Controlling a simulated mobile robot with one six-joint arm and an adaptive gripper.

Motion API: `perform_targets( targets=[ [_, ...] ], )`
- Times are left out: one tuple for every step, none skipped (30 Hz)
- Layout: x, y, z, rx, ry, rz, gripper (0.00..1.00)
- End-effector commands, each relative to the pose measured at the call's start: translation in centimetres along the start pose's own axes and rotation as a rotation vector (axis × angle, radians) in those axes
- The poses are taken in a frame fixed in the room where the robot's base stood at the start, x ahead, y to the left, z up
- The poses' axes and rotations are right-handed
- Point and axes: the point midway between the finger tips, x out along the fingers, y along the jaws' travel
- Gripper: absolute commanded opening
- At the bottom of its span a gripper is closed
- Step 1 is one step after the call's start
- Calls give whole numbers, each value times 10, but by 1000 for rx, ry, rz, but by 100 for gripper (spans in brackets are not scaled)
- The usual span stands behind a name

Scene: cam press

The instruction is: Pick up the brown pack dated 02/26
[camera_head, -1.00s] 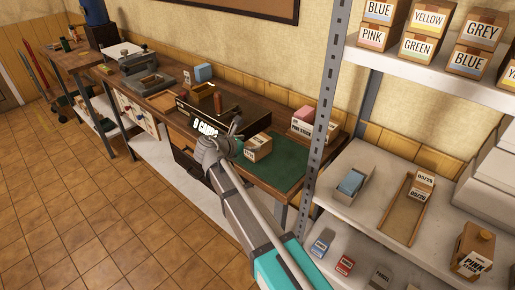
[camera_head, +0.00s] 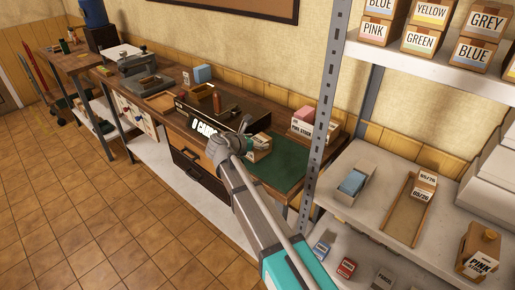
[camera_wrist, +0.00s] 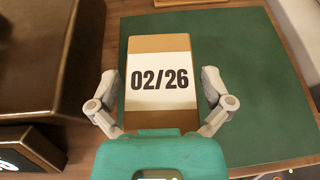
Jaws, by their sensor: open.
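The brown pack with a white label reading 02/26 (camera_wrist: 158,112) lies on the green mat (camera_wrist: 265,120) in the wrist view. My gripper (camera_wrist: 164,88) is open, with one finger on each side of the pack and a visible gap at both sides. The fingers look apart from it. In the head view the pack (camera_head: 260,150) sits on the mat's left end, partly hidden behind my gripper (camera_head: 245,143).
A dark machine with a lit display (camera_head: 203,128) stands just left of the pack. A pink-topped box (camera_head: 304,122) is behind the mat. A metal shelf post (camera_head: 318,140) rises to the right. The mat's right side (camera_head: 285,168) is clear.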

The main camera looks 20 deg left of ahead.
Motion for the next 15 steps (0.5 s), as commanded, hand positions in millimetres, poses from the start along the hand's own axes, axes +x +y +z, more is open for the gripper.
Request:
perform_targets(
  targets=[
    [0, 0, 0, 0, 0, 0, 100],
    [0, 0, 0, 0, 0, 0, 100],
    [0, 0, 0, 0, 0, 0, 100],
    [0, 0, 0, 0, 0, 0, 100],
    [0, 0, 0, 0, 0, 0, 100],
    [0, 0, 0, 0, 0, 0, 100],
    [-1, 0, 0, 0, 0, 1, 94],
    [-1, 1, 0, 0, 0, 1, 89],
    [-1, 1, 0, 0, 0, 1, 81],
    [-1, 1, 0, 0, 0, 1, 76],
    [-1, 1, 0, 0, 0, 1, 70],
    [-1, 1, 0, 0, 0, 1, 63],
    [-1, 1, 0, 0, 0, 1, 57],
    [-1, 1, 0, 0, 0, 1, 52],
    [-1, 1, 0, 0, 0, 1, 44]
  ],
)
